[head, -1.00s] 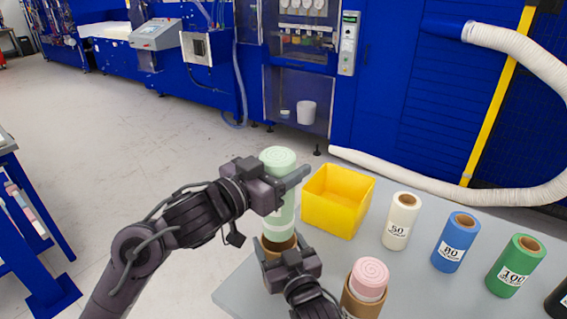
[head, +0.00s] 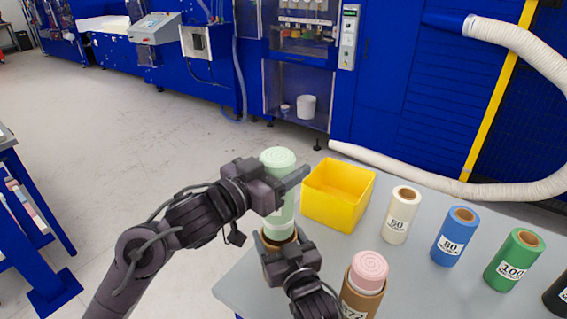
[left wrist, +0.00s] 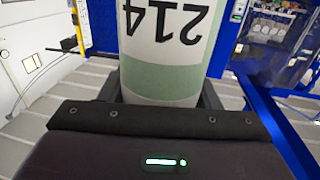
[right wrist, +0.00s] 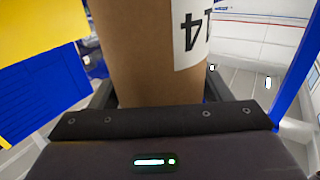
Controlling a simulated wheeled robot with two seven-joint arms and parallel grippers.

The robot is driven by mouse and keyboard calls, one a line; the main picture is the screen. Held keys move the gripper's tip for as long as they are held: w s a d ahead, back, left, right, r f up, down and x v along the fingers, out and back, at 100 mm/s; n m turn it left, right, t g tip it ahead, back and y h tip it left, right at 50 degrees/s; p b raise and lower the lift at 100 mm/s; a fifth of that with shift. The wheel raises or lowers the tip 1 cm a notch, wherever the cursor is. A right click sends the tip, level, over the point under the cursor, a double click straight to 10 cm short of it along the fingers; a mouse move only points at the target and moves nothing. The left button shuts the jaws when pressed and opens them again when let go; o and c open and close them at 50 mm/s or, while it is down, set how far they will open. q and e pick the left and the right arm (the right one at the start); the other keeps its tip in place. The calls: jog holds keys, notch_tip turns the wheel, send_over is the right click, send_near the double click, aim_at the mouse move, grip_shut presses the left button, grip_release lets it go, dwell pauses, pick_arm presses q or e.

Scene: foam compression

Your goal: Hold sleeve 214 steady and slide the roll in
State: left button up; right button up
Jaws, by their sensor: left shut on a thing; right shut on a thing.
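My left gripper (head: 282,188) is shut on a pale green roll (head: 278,165) and holds it upright. The roll also fills the left wrist view (left wrist: 150,75), where its 214 label is upside down. Directly below it, my right gripper (head: 284,246) is shut around a brown cardboard sleeve (head: 264,240). The sleeve shows in the right wrist view (right wrist: 145,50), its label partly visible with "14". The roll's lower end is at the sleeve's mouth. How far it is inside is hidden.
On the grey table (head: 330,262) stand a yellow bin (head: 335,212), a white roll marked 50 (head: 400,222), a blue one marked 80 (head: 454,245) and a green one marked 100 (head: 512,268). A brown sleeve (head: 350,305) with a pink roll (head: 369,266) stands close to my right gripper.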

aim_at(283, 212)
pick_arm(q)
jog(key=shift+f, duration=1.4)
jog(key=shift+f, duration=0.75)
jog(key=shift+f, duration=0.75)
jog(key=shift+f, duration=0.25)
jog(key=shift+f, duration=0.55)
jog(key=shift+f, duration=0.35)
jog(key=shift+f, duration=1.65)
jog(key=shift+f, duration=0.1)
